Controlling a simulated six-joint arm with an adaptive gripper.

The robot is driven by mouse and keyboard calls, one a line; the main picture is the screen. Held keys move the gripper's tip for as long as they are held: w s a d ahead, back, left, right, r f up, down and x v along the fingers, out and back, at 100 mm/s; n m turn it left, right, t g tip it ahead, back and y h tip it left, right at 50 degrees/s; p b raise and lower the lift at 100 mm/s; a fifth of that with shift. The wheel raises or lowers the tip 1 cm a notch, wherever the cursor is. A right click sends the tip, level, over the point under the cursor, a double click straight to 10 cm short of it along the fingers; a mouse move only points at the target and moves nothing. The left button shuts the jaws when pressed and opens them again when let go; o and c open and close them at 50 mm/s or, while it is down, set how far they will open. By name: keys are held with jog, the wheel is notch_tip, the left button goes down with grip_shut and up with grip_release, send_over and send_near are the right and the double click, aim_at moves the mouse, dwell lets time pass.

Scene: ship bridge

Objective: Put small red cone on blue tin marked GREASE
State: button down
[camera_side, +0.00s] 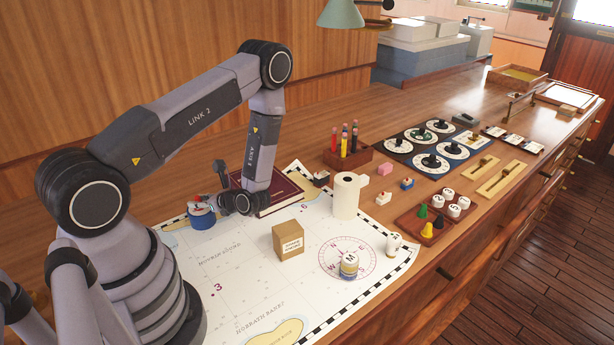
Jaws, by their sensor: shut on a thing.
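The blue tin (201,221) stands on the chart at the left, beside my forearm. A small bit of red, which looks like the small red cone (196,200), shows at its pale top. My gripper (208,204) reaches left from the wrist to the tin's top and is shut on the cone. The fingers are tiny and partly hidden here. I cannot tell whether the cone rests on the lid or is just above it. The word on the tin is not readable.
A dark red book (285,190) lies behind my wrist. A cardboard box (288,240), a paper roll (346,195) and a tin marked M (349,266) stand on the chart. A tray (408,224) of cones and white pieces is at right. The chart's front left is clear.

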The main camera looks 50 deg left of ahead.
jog(key=c, duration=1)
grip_release()
jog(key=shift+r, duration=0.1)
jog(key=shift+w+d+r, duration=0.15)
jog(key=shift+d, duration=0.15)
jog(key=v, duration=1.1)
notch_tip(320, 180, up, 8)
jog(key=d+n+h, duration=0.2)
jog(key=n, duration=0.2)
jog(key=shift+s+d+r+n+t+h, duration=1.55)
jog(key=shift+s+d+r+t+h, duration=0.3)
jog(key=shift+r, duration=2.1)
jog(key=shift+s+d+r+n+t+h, duration=1.7)
jog(key=shift+d+r, duration=0.25)
jog(key=shift+r, duration=2.05)
jog(key=shift+s+d+r+n+t+h, duration=1.5)
jog(key=shift+d+r+t+h, duration=0.35)
jog(key=shift+r, duration=2.1)
